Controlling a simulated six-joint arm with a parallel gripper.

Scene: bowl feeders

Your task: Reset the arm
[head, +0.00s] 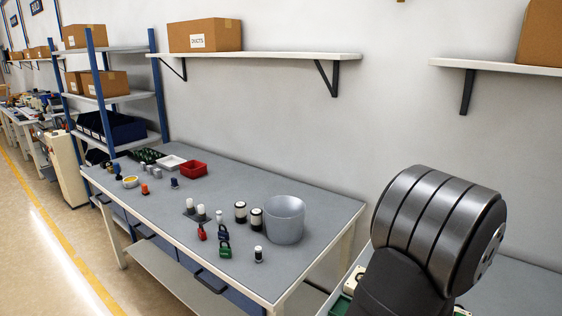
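Part of my own arm (436,230), a ribbed metallic joint on a dark link, fills the lower right of the head view. My gripper is not in view, so its opening and anything it holds are hidden. The arm part I see stands in front of a second work surface and appears apart from the grey table (330,207) to its left.
On the grey table stand a grey bowl (285,222), dark-and-white cylinders (240,212), padlocks (224,240), a red bin (194,169) and a white tray (171,163). Wall shelves (260,55) hang above.

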